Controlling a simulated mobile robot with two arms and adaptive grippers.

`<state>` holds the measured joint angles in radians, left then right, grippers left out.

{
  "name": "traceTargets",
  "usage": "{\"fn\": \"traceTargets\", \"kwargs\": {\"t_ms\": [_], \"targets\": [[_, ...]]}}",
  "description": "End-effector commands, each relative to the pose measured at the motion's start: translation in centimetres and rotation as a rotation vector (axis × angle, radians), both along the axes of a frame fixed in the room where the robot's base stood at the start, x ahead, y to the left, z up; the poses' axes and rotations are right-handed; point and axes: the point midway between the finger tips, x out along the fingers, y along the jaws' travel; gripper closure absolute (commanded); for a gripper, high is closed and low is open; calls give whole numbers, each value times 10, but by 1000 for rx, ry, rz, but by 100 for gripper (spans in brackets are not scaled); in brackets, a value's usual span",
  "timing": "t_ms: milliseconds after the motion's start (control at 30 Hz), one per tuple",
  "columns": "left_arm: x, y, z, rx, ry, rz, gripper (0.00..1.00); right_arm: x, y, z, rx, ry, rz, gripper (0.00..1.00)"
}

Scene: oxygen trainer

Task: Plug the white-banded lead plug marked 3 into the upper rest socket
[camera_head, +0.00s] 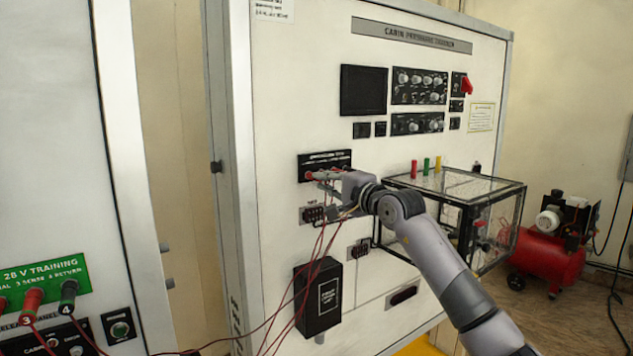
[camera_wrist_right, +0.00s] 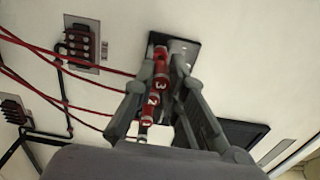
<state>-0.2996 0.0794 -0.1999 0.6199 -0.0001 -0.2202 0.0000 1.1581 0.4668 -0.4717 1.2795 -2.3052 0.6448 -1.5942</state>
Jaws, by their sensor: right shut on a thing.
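In the right wrist view, a red plug marked 3 (camera_wrist_right: 161,86) sits between the fingers of my right gripper (camera_wrist_right: 162,70), which is shut on it. A second red plug marked 2 (camera_wrist_right: 150,108) shows just below it. The far end of plug 3 is at the small black socket panel (camera_wrist_right: 184,50); I cannot tell whether it is inserted. In the head view, my right gripper (camera_head: 325,181) is just below the same black panel (camera_head: 322,160) on the white board, hiding part of it. The individual rest sockets cannot be made out. My left gripper is not in view.
Red leads (camera_head: 312,262) hang from the gripper area past a black box (camera_head: 317,297). A clear case (camera_head: 460,190) stands right of my arm. At the left, a red plug marked 3 (camera_head: 32,302) and a black plug marked 4 (camera_head: 68,292) stand at a green label.

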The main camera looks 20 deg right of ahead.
Motion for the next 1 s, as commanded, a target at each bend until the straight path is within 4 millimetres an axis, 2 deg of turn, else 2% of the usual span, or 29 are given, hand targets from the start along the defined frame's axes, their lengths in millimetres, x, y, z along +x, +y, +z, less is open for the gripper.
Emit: {"fn": "traceTargets", "kwargs": {"t_ms": [633,1000], "targets": [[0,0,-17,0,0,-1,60,-24,-9,-1,-2,-2,-1,100],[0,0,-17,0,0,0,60,-27,-10,0,-1,-1,-1,100]]}}
